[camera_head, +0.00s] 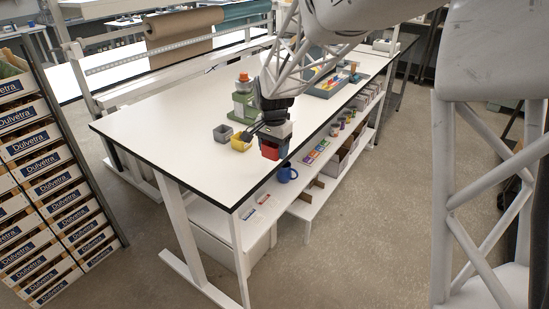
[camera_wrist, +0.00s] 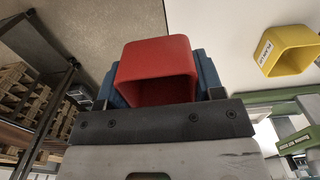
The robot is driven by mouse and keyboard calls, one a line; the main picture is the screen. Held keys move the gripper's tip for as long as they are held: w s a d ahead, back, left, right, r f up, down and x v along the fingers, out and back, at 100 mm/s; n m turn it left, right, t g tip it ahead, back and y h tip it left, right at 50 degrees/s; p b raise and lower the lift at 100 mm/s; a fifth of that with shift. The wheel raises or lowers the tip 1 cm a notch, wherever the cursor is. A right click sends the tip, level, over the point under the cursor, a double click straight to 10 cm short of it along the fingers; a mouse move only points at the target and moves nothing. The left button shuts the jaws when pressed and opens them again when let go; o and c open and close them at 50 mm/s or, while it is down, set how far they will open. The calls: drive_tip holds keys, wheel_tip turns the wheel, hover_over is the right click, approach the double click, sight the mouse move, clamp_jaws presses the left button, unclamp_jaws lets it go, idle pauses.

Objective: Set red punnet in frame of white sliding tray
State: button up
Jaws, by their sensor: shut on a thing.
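The red punnet (camera_wrist: 157,52) is held between the blue fingers of my gripper (camera_wrist: 160,92) in the wrist view. The gripper is shut on it. In the head view the punnet shows as a small dark red patch (camera_head: 270,151) under my gripper (camera_head: 271,143), at the near edge of the white table. A green and white machine (camera_head: 243,103) with an orange top stands behind and left of my gripper. Its green parts (camera_wrist: 298,142) seem to show at the right of the wrist view. My arm hides part of it, and I cannot clearly make out the white sliding tray or its frame.
A yellow punnet (camera_head: 240,143) and a grey punnet (camera_head: 222,133) stand on the table left of my gripper. A blue mug (camera_head: 287,173) is just below the near edge. The table's left part (camera_head: 165,125) is clear. Crates (camera_head: 50,185) stand at far left.

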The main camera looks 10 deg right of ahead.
drive_tip(key=w+d+r, duration=0.1)
drive_tip(key=w, duration=0.9)
drive_tip(key=w+d+r, duration=0.1)
drive_tip(key=w, duration=0.9)
drive_tip(key=w+d+r, duration=0.1)
drive_tip(key=w+d, duration=0.1)
drive_tip(key=w, duration=0.8)
drive_tip(key=shift+r, duration=0.4)
drive_tip(key=shift+f, duration=0.25)
drive_tip(key=shift+f, duration=2.5)
drive_tip(key=shift+f, duration=0.3)
